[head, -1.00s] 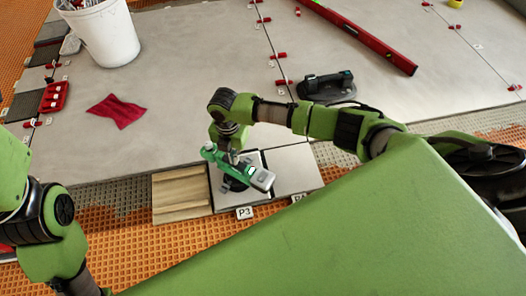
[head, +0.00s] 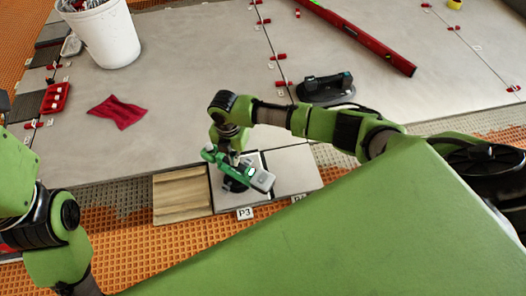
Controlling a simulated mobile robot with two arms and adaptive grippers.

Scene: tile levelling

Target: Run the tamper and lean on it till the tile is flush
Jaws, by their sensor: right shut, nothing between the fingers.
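The green tamper (head: 216,157) with a grey end (head: 264,181) stands on the grey tile labelled P3 (head: 222,201). A small green light shows on its body. My right gripper (head: 236,159) is shut with nothing between its fingers, right at the top of the tamper and pointing down at it. Whether it touches the tamper is hard to tell. The tamper's foot is dark and partly hidden under its body. Whether the tile is level with the tiles around it cannot be told from here. My left gripper is out of view; only my left arm shows.
A wooden-looking tile (head: 181,196) lies left of P3, and another grey tile (head: 294,168) lies right. Behind are a red cloth (head: 118,111), a white bucket (head: 104,37), a suction lifter (head: 326,91), a red level (head: 362,38) and red clips. Orange matting borders the front.

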